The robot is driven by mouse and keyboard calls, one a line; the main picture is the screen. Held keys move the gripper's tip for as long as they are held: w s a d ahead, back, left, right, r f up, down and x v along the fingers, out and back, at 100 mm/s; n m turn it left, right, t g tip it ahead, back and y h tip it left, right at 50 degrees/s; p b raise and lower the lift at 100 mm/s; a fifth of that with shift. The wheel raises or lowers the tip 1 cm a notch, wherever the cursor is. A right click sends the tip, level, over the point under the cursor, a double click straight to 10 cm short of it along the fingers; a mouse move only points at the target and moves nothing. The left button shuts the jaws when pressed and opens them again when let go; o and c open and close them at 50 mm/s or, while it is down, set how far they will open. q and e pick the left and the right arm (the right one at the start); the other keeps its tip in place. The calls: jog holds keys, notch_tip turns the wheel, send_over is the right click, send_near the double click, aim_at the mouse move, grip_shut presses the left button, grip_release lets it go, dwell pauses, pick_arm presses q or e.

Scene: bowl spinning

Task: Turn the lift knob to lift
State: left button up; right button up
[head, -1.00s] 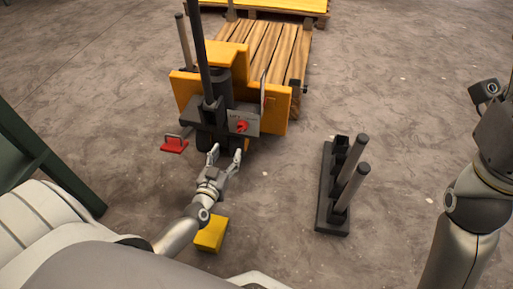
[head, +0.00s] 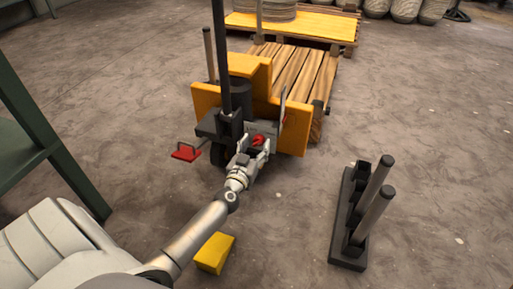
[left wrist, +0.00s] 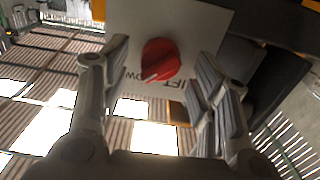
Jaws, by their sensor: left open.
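The red lift knob (head: 258,140) sits on a grey panel at the rear of the yellow pallet truck (head: 292,139). In the left wrist view the red knob (left wrist: 160,60) is on a pale plate (left wrist: 205,30) with dark lettering that reads in part "LIFT". My left gripper (head: 256,150) is at the panel with its fingers open. In the left wrist view its fingers (left wrist: 160,85) stand on either side of the knob, with a visible gap on both sides. My right gripper is not in view.
A red pedal (head: 186,152) sticks out left of the truck. A black stand with grey posts (head: 350,220) is on the floor at right. A yellow block (head: 214,253) lies below my left arm. A green frame (head: 50,150) stands at left.

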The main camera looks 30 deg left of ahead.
pick_arm(q)
jog(key=shift+w+a, duration=0.15)
jog(key=shift+w, duration=0.4)
jog(key=c, duration=1)
